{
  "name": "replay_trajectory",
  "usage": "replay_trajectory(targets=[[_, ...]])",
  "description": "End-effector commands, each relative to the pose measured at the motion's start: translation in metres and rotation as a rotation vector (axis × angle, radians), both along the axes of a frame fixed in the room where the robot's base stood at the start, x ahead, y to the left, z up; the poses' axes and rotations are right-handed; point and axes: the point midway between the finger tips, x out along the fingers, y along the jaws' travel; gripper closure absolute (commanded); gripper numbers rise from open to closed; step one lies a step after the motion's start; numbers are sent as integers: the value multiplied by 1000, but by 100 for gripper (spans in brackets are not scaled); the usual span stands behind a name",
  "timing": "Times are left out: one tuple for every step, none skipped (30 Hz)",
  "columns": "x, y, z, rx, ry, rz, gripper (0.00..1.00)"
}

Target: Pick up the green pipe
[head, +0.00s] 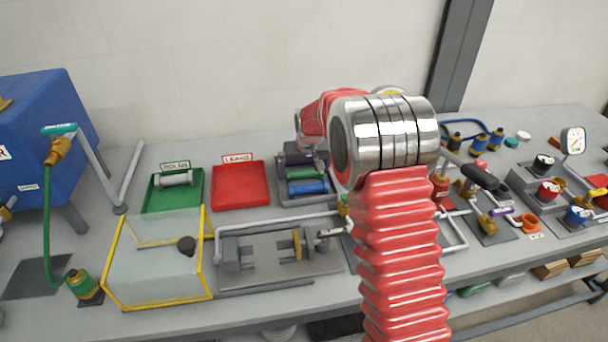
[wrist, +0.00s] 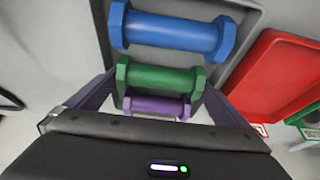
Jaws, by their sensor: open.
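The green pipe (wrist: 160,77), a short rod with thick hexagonal ends, lies in a grey tray (wrist: 258,25) between a blue pipe (wrist: 172,34) and a purple pipe (wrist: 155,106). The green pipe also shows in the head view (head: 306,173), behind my arm's left side. My gripper (wrist: 160,80) is open, with one finger toward each end of the green pipe. Nothing is held. I cannot tell how far the fingertips are above the pipe. The gripper body covers the lower part of the wrist view.
A red tray (head: 240,186) stands left of the grey tray. A green tray (head: 172,201) with a grey pipe is further left. A clear yellow-edged box (head: 155,268) and a metal fixture (head: 270,255) stand in front. Gauges and valves crowd the right.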

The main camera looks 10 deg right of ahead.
Motion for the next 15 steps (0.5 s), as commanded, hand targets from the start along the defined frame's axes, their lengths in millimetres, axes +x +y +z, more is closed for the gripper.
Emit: replay_trajectory(targets=[[0,0,0,0,0,0,0],[0,0,0,0,0,0,0],[0,0,0,0,0,0,0],[0,0,0,0,0,0,0],[0,0,0,0,0,0,0],[0,0,0,0,0,0,0],[0,0,0,0,0,0,0],[0,0,0,0,0,0,0],[0,0,0,0,0,0,0],[0,0,0,0,0,0,2],[0,0,0,0,0,0,4],[0,0,0,0,1,0,7],[0,0,0,0,1,0,9],[0,0,0,0,1,0,11],[0,0,0,0,0,0,14]])
